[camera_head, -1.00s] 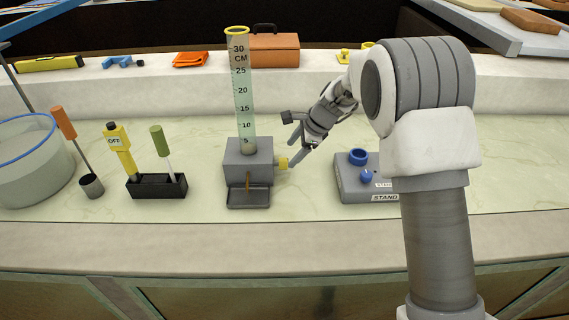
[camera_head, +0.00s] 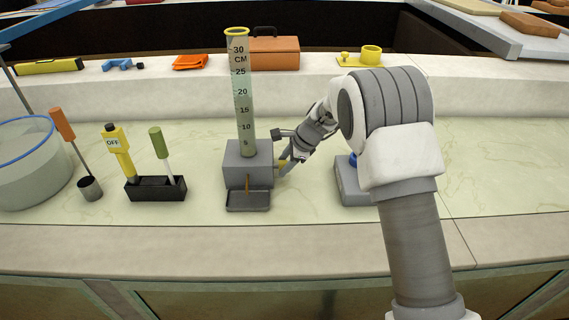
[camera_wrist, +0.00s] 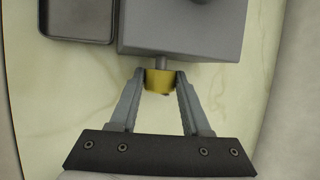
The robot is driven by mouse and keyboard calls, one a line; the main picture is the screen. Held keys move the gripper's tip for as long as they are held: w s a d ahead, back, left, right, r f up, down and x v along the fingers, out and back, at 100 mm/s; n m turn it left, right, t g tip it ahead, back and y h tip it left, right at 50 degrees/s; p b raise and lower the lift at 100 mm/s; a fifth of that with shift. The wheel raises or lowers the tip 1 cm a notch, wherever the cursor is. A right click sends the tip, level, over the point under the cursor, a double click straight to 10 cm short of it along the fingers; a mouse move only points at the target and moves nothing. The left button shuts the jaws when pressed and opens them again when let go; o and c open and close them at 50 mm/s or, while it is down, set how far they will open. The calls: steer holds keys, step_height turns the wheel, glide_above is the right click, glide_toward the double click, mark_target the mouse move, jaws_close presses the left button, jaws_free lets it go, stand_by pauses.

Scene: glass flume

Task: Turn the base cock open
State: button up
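The base cock is a yellow knob (camera_wrist: 159,81) on a short grey stem at the side of a grey base block (camera_head: 236,162). In the head view the knob (camera_head: 283,165) shows only in part behind my fingers, on the right side of the block. My gripper (camera_wrist: 161,76) has one fingertip on each side of the knob. The fingertips appear to press against it, with no clear gap. A clear graduated tube (camera_head: 242,95) with a yellow rim stands upright in the block.
A dark tray (camera_head: 248,201) lies in front of the block. A grey stand (camera_head: 352,185) with a blue ring is to the right, partly behind my arm. A black holder (camera_head: 152,190) with yellow and green handled tools stands left. The counter between holder and block is clear.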

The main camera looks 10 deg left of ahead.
jaws_close()
steer(key=t+b, duration=0.1)
steer(key=b, duration=0.2)
steer(key=shift+f+y, duration=0.3)
steer(key=t+b, duration=0.1)
steer(key=b, duration=0.3)
steer(key=shift+s+n, duration=0.1)
steer(key=shift+n, duration=0.2)
steer(key=shift+r+t+y+b, duration=0.2)
steer(key=shift+t+y+b, duration=0.15)
steer(key=shift+b, duration=0.75)
steer(key=o, duration=0.7)
jaws_free()
steer(key=shift+s, duration=0.1)
steer(key=p+v, duration=0.4)
steer(key=v, duration=1.3)
steer(key=shift+s+r, duration=0.15)
steer(key=shift+r, duration=0.1)
